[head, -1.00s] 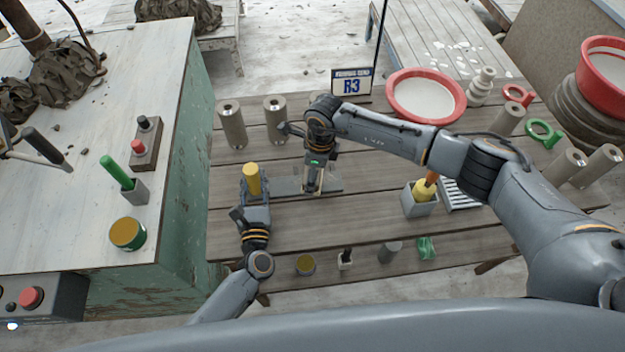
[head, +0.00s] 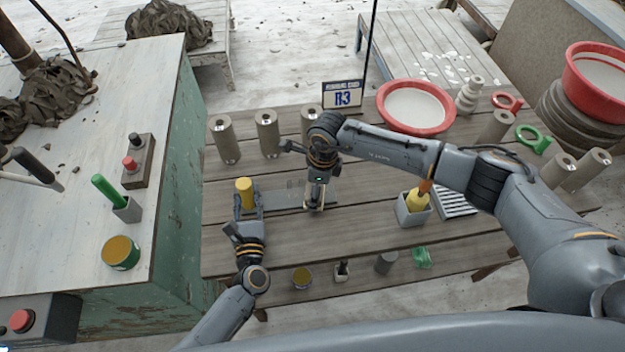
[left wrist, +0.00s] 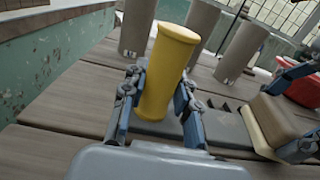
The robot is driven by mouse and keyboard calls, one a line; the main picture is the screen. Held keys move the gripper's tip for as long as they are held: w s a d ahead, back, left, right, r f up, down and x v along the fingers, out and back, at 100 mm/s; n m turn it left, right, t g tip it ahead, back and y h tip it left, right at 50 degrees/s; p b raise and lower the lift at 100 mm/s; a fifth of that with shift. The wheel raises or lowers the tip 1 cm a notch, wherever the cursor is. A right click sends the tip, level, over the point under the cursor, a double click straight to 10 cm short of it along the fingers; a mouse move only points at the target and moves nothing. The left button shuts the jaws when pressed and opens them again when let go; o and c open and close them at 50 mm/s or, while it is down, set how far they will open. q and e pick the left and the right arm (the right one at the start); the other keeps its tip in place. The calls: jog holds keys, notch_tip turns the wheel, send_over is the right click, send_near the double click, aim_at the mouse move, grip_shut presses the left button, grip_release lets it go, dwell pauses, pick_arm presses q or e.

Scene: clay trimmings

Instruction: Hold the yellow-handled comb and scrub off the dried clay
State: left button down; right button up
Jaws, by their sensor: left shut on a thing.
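The comb is a dark grey flat strip (head: 284,199) lying low over the table, with an upright yellow handle (head: 245,193) at its left end. My left gripper (head: 250,203) is shut around the lower part of this handle; the left wrist view shows a finger on each side of the yellow cylinder (left wrist: 167,75). My right gripper (head: 317,188) points down at the strip's right part. In the left wrist view it is closed on a brown block brush (left wrist: 276,120) with a pale edge, at the strip. I cannot make out dried clay on the strip.
Several clay cylinders (head: 223,140) stand at the back, near an R3 sign (head: 343,97) and a red basin (head: 382,100). A green bench (head: 178,225) borders the left.

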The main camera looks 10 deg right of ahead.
jog(key=s, duration=0.2)
jog(key=shift+s+f, duration=0.1)
jog(key=shift+s, duration=0.3)
jog(key=shift+d, duration=1.1)
jog(key=shift+w, duration=3.4)
notch_tip(320, 180, up, 8)
jog(key=shift+r, duration=0.25)
